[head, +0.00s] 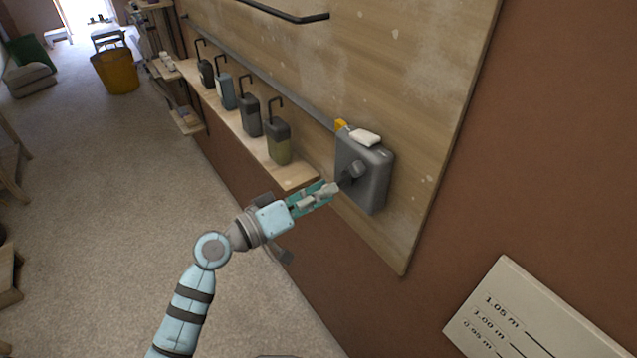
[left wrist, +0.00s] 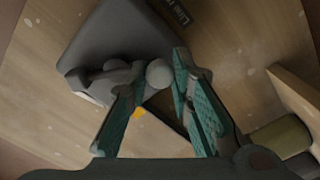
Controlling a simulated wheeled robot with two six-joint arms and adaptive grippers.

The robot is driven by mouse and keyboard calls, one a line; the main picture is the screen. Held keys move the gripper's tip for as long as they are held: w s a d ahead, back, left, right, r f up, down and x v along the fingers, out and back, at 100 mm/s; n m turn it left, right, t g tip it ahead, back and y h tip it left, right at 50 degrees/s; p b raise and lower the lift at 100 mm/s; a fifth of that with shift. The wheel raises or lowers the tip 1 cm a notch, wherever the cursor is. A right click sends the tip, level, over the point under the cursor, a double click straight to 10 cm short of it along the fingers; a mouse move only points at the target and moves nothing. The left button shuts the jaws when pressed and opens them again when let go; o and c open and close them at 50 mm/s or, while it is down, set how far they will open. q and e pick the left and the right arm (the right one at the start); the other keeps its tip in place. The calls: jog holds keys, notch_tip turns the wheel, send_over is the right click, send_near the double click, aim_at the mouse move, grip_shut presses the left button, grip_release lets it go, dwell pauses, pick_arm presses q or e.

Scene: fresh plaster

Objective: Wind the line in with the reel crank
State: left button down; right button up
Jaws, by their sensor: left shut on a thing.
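The reel (head: 374,188) is a grey box fixed low on the wooden wall board, with a white piece on its top and a yellow piece beside that. In the left wrist view the reel body (left wrist: 125,40) fills the upper left. Its crank (head: 352,172) sticks out from the front, and its round knob (left wrist: 159,73) shows in the left wrist view between the fingers. My left gripper (head: 332,189) reaches the crank from the lower left and is shut on the knob; its teal finger pads (left wrist: 158,95) stand on either side. My right gripper is not in view.
A wooden shelf (head: 290,176) left of the reel holds several hooked bottles (head: 278,142). A height scale board (head: 520,315) is at the lower right. A yellow bucket (head: 117,70) stands far back. The carpeted floor (head: 110,190) is mostly clear.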

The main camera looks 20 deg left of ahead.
pick_arm(q)
jog(key=shift+s+d+f+n+p, duration=0.1)
jog(key=shift+s+d+n+p, duration=0.1)
jog(key=shift+n, duration=0.4)
jog(key=shift+s+d+f+n+p, duration=0.1)
jog(key=shift+n+p, duration=0.1)
jog(key=shift+n, duration=0.4)
jog(key=c, duration=1.4)
grip_release()
jog(key=v, duration=1.2)
jog(key=shift+d, duration=0.1)
